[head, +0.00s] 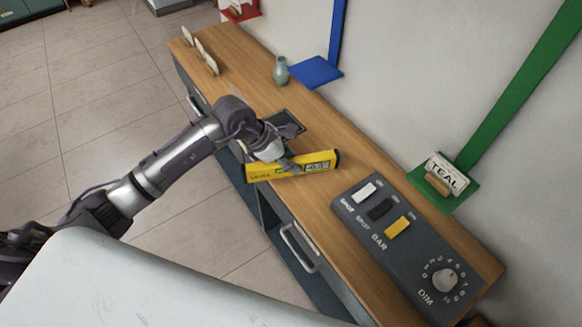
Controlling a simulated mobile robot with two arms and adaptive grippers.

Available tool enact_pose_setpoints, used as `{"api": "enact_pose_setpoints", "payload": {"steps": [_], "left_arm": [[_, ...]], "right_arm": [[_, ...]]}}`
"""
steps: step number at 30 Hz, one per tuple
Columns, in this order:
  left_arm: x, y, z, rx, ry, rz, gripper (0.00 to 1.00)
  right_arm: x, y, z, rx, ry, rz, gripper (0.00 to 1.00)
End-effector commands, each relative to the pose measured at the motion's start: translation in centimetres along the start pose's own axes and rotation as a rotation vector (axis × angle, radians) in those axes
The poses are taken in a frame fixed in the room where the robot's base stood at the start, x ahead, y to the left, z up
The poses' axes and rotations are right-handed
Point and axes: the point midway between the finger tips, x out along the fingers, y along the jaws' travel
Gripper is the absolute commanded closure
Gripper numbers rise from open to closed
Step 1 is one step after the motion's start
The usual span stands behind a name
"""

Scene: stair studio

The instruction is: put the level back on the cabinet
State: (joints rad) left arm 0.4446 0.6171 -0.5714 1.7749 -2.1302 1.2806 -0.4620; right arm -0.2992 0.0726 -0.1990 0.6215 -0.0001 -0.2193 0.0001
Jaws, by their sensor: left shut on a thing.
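The level (262,171) is a yellow bar with black ends and a small display, in the middle of the head view. My left gripper (289,163) is shut on it from behind. The level shows over the front part of the wooden cabinet top (325,182); I cannot tell whether it touches the top. The cabinet runs along the wall, with drawer handles on its front. The gripper's fingers are partly hidden by the level. My right gripper is not in view.
A dark panel (375,262) with switches and a dial covers the cabinet's near end. A dark flat item (289,118) lies behind the gripper. A vase (281,71) stands farther back. Blue (316,71) and green (447,196) wall shelves overhang the back edge; the green one holds a TEAL sign.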

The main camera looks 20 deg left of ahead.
Motion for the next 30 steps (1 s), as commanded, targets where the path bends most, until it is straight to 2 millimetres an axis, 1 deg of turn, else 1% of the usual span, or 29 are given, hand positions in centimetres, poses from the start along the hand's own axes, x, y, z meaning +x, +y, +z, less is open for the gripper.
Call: {"api": "enact_pose_setpoints", "payload": {"steps": [6, 9, 16, 17, 18, 20, 21, 30], "left_arm": [[2.4, -0.1, -1.6, -0.005, 0.001, -0.004, 1.00], [3.1, 0.0, -2.1, -0.002, 0.001, -0.002, 1.00], [3.3, 0.0, -2.2, 0.000, 0.000, -0.001, 1.00], [3.4, 0.0, -2.3, 0.000, 0.001, -0.001, 0.68], [3.4, 0.0, -2.3, 0.000, 0.002, -0.001, 0.61], [3.4, 0.0, -2.2, 0.000, 0.002, -0.001, 0.51], [3.3, 0.0, -2.2, 0.000, 0.002, -0.001, 0.47], [3.2, 0.0, -2.2, 0.000, 0.002, -0.001, 0.47]], "right_arm": [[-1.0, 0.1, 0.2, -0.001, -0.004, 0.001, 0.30], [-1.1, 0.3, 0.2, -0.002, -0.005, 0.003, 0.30], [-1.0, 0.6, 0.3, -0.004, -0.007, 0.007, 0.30], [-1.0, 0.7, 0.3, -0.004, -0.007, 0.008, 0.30], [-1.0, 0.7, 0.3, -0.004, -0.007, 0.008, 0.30], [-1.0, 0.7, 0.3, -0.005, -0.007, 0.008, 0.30], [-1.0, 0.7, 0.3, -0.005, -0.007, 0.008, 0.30], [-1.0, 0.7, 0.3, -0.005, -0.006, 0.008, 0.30]]}}
